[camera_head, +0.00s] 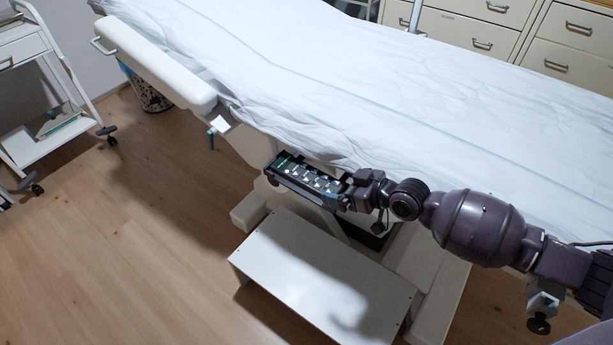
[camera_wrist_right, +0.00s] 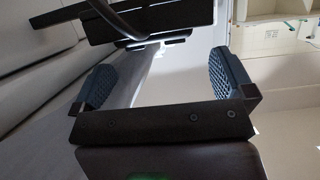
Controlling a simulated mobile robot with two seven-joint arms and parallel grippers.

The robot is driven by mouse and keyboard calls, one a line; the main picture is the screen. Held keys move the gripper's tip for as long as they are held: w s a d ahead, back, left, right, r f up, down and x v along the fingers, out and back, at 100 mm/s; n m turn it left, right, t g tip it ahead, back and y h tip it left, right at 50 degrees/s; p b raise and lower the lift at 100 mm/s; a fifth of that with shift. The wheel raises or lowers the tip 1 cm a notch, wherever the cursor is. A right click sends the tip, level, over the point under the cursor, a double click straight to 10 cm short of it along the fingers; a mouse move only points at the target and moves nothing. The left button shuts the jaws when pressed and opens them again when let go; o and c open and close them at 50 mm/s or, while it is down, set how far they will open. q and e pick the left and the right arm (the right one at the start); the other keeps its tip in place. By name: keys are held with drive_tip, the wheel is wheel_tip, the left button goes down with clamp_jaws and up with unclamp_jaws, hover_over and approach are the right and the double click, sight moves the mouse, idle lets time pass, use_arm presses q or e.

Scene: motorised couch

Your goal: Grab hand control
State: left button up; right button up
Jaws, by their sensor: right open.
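The hand control (camera_head: 303,175) is a dark panel with a green patch and rows of pale buttons. It hangs at the couch's near side, below the white sheet, in the head view. My right gripper (camera_head: 345,191) is open and close to the control's right end. In the right wrist view the open fingers (camera_wrist_right: 165,80) have textured pads, with nothing held between them. A black slab, likely the hand control (camera_wrist_right: 175,17), lies beyond the fingertips at the top. Whether a finger touches the control is not clear. My left gripper is out of view.
The couch (camera_head: 330,90) with its white sheet fills the middle. A pale step (camera_head: 320,275) stands on the floor below the control. A white trolley (camera_head: 45,95) is at left, a bin (camera_head: 148,92) behind, and drawers (camera_head: 480,30) at back right. The left floor is free.

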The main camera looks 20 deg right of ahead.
sight(320, 181)
drive_tip(key=x, duration=0.2)
drive_tip(key=f+b+x, duration=0.1)
drive_tip(key=x, duration=0.1)
drive_tip(key=shift+w, duration=0.1)
drive_tip(key=shift+w+a, duration=0.1)
drive_tip(key=shift+w, duration=0.1)
drive_tip(key=shift+r, duration=0.1)
drive_tip(key=c, duration=1.1)
